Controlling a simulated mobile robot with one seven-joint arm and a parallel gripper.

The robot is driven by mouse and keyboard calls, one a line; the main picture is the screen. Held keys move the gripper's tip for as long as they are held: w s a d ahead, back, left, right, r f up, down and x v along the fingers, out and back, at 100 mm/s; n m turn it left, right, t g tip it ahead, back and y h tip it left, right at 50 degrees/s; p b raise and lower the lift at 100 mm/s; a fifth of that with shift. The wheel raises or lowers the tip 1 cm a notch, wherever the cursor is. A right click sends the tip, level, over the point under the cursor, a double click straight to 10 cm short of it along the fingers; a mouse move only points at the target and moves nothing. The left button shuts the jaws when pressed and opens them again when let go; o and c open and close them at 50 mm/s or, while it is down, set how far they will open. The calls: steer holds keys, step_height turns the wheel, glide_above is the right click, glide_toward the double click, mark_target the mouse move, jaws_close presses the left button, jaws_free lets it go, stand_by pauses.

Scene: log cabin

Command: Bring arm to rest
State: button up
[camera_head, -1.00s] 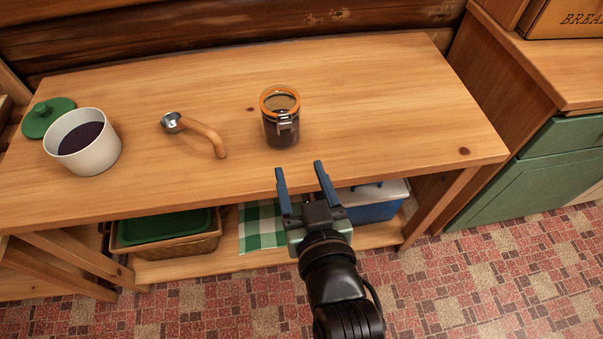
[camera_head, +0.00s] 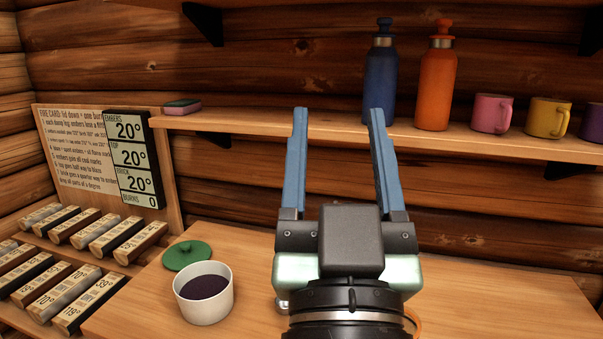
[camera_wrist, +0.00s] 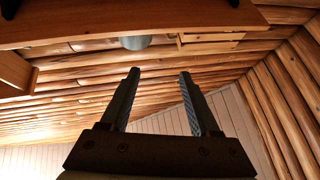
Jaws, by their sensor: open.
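My gripper (camera_head: 338,115) is raised in the middle of the head view, its two blue fingers pointing up, spread apart with nothing between them. It stands in front of the wall shelf (camera_head: 265,127) and above the wooden table (camera_head: 240,248). In the wrist view the open fingers (camera_wrist: 160,75) point toward log walls and a pale plank surface, and hold nothing. My arm hides much of the table's middle. A bit of orange rim shows at the right of my wrist, too little to identify.
A white pot (camera_head: 204,297) of dark contents and a green lid (camera_head: 187,255) stand on the table. The shelf holds a blue bottle (camera_head: 380,75), an orange bottle (camera_head: 436,80), several mugs and a sponge (camera_head: 182,107). A temperature board (camera_head: 130,150) and labelled blocks (camera_head: 77,230) are at left.

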steer(key=s+a+r+t+p, duration=0.1)
steer(key=s+r+p, duration=0.1)
steer(key=r+p, duration=0.7)
steer(key=s+a+r+t+y+p, duration=0.1)
steer(key=r+p, duration=0.8)
steer(key=r, duration=1)
steer(key=shift+s+a+n+t, duration=0.35)
steer(key=shift+s+a, duration=0.2)
steer(key=shift+s, duration=0.45)
